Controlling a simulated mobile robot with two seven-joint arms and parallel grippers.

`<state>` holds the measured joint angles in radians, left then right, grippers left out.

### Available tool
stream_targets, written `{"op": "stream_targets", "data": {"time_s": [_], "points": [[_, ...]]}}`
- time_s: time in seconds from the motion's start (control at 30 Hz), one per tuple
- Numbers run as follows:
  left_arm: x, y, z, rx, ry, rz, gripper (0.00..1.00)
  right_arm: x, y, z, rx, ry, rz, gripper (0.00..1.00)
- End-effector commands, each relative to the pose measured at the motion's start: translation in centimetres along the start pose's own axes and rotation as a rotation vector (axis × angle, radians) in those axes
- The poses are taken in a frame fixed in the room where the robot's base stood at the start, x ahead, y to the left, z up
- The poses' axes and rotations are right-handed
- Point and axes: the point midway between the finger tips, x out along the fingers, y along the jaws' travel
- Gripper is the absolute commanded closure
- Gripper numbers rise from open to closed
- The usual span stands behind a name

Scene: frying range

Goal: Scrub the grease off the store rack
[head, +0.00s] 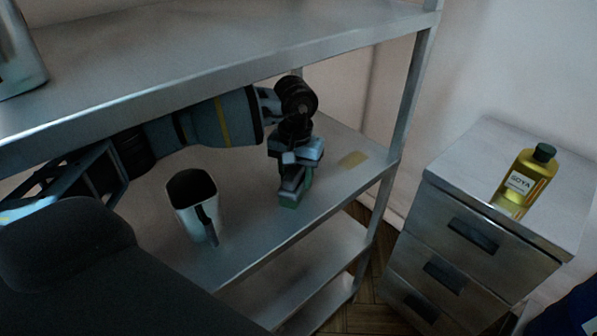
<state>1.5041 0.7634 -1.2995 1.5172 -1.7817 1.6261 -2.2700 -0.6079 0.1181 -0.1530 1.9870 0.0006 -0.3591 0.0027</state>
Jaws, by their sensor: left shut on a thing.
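The store rack (250,240) is a grey metal shelf unit with several levels. A yellowish-brown grease patch (353,160) shows on its middle shelf near the right end. My left gripper (289,190) reaches in under the upper shelf and points down at the middle shelf, left of the patch. It is shut on a small green thing (288,205), perhaps a scrubbing pad, mostly hidden by the fingers. Whether the pad touches the shelf I cannot tell. My right gripper is not in view.
A metal jug (194,196) stands on the middle shelf, left of my left gripper. The upper shelf (200,50) hangs over my arm. A drawer cabinet (480,195) at right carries a yellow oil bottle (524,180) with a green cap.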

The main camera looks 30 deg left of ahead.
Motion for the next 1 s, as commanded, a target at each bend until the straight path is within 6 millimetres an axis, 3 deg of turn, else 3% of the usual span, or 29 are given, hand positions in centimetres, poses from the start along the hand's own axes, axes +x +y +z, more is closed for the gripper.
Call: {"op": "stream_targets", "data": {"time_s": [0.17, 0.63, 1.0], "points": [[0.3, -0.1, 0.3, 0.000, -0.006, -0.003, 0.75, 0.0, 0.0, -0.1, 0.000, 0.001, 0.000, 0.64], [-0.1, -1.6, 3.0, 0.000, -0.004, -0.003, 0.75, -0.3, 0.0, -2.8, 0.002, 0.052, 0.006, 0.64], [0.2, -2.2, 2.6, -0.002, -0.006, -0.002, 0.75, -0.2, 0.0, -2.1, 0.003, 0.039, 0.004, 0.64]]}}
